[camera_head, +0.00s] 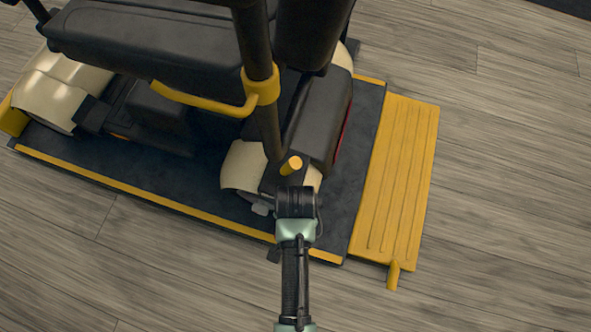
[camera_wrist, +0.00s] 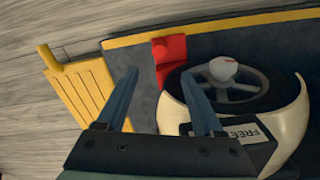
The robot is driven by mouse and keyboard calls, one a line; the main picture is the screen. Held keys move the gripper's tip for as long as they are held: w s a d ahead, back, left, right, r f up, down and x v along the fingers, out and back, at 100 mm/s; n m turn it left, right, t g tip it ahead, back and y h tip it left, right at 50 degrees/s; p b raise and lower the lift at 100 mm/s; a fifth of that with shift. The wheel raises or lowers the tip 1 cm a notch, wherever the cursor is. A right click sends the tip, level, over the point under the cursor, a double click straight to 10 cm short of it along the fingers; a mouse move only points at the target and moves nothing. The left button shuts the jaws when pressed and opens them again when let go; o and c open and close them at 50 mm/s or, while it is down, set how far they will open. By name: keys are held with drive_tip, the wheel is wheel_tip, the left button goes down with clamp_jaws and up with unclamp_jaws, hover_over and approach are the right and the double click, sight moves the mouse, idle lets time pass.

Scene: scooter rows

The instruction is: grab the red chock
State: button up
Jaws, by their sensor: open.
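The red chock (camera_wrist: 169,52) shows in the wrist view as a small red block with an upright part and a lower sloping part. It stands on the dark platform against or very close to a scooter wheel (camera_wrist: 243,88). My gripper (camera_wrist: 159,73) is open and empty. Its two fingers point toward the chock, with the chock beyond the tips and between their lines, nearer the right one. In the head view my arm hides the chock and most of the gripper.
The scooter (camera_head: 150,50) stands on the dark platform (camera_head: 365,150) with yellow edge strips. A cream fender (camera_wrist: 290,125) and a block lettered "FREE" (camera_wrist: 235,133) lie close to my right finger. A yellow ramp (camera_head: 400,180) adjoins the platform. The wood floor (camera_head: 510,200) is clear at right.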

drive_tip(key=shift+s, duration=0.1)
drive_tip(key=shift+f, duration=0.1)
wheel_tip(320, 180, down, 13)
drive_tip(key=b, duration=1)
clamp_jaws()
